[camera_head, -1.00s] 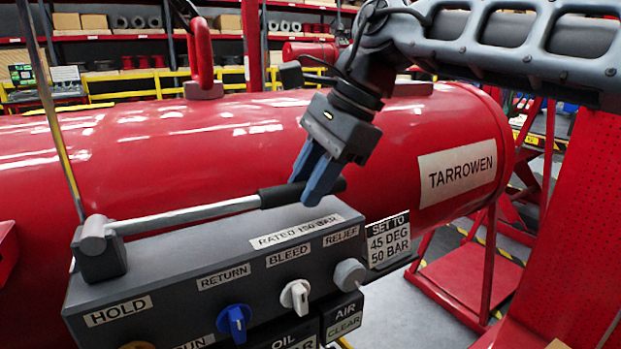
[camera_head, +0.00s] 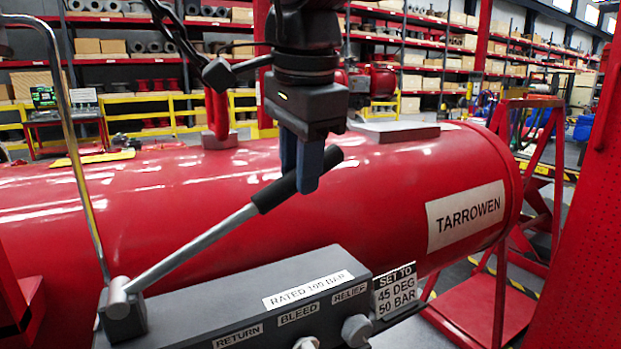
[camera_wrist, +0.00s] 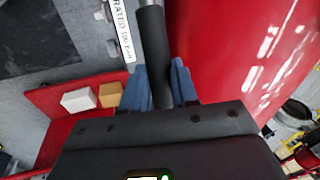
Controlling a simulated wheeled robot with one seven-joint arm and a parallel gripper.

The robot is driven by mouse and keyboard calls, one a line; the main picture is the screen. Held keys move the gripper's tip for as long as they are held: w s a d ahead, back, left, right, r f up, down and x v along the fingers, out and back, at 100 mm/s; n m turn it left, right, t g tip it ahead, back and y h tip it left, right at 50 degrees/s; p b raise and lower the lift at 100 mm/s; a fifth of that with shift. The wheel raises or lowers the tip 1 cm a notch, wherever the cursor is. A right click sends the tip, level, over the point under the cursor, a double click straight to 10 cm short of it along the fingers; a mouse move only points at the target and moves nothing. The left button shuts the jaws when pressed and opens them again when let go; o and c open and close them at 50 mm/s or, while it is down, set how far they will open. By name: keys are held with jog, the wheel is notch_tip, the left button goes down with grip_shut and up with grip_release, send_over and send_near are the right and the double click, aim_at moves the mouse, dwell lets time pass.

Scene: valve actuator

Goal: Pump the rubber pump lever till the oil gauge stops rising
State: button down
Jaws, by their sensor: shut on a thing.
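The pump lever is a metal rod (camera_head: 190,247) with a black rubber grip (camera_head: 274,194). It rises to the right from a pivot block (camera_head: 122,309) on the grey panel box (camera_head: 240,290). My gripper (camera_head: 305,185) points down and is shut on the rubber grip near its free end. In the wrist view the grip (camera_wrist: 152,50) runs down between my blue fingers (camera_wrist: 160,88). The oil gauge does not show in any view. A return label (camera_head: 238,337), a bleed knob (camera_head: 306,343) and a relief knob (camera_head: 356,330) show at the bottom.
A large red tank (camera_head: 380,185) marked Tarrowen lies just behind the lever. A sign reading "SET TO 45 DEG 50 BAR" (camera_head: 396,289) stands right of the box. A bent metal pipe (camera_head: 75,150) rises at the left. Red perforated panelling (camera_head: 580,250) is at the right.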

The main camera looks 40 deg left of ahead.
jog(key=shift+r, duration=0.2)
jog(key=c, duration=0.9)
grip_release()
jog(key=shift+f, duration=0.1)
jog(key=shift+o, duration=0.2)
jog(key=v, duration=0.7)
jog(key=shift+r, duration=0.4)
jog(key=shift+s+d, duration=0.1)
